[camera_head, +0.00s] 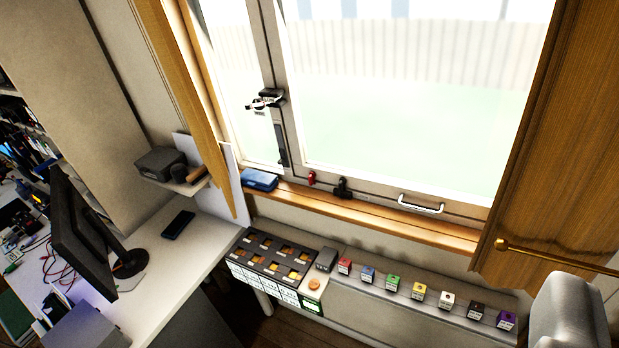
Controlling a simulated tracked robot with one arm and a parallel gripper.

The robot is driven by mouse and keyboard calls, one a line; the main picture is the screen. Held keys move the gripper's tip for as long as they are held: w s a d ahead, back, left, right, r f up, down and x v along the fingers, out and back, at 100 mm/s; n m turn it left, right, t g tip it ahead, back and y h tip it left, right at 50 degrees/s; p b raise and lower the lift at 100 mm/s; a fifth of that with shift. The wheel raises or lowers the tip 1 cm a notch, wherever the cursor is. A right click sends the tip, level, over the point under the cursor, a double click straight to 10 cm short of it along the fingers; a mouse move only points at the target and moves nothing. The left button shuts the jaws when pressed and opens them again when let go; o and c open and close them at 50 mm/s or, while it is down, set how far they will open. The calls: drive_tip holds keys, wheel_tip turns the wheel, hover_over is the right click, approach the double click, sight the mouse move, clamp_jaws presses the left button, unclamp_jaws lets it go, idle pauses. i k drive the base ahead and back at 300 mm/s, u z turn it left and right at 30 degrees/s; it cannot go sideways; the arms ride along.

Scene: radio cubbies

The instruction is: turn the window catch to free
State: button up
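The window (410,110) is a pale frame with large glass panes, above a wooden sill. A small black and white fitting with a lever-like arm (265,101) sits on its upright bar, left of the large pane; it looks like the window catch. Its arm points left, roughly level. A dark upright strip (281,145) is below it. A black fitting (342,188) and a small red piece (311,178) are at the lower frame. I cannot tell from here whether the catch is locked or free. My gripper is not in view.
A pale handle (420,205) is low on the window frame. A blue case (260,180) is on the wooden sill (390,217). Below, a ledge holds several coloured cubes (392,282) and a compartment tray (274,258). A monitor (82,232) stands left; wooden panels flank the window.

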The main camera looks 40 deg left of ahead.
sight(342, 188)
drive_tip(key=u, duration=0.6)
drive_tip(key=i, duration=1.15)
drive_tip(key=u, duration=0.75)
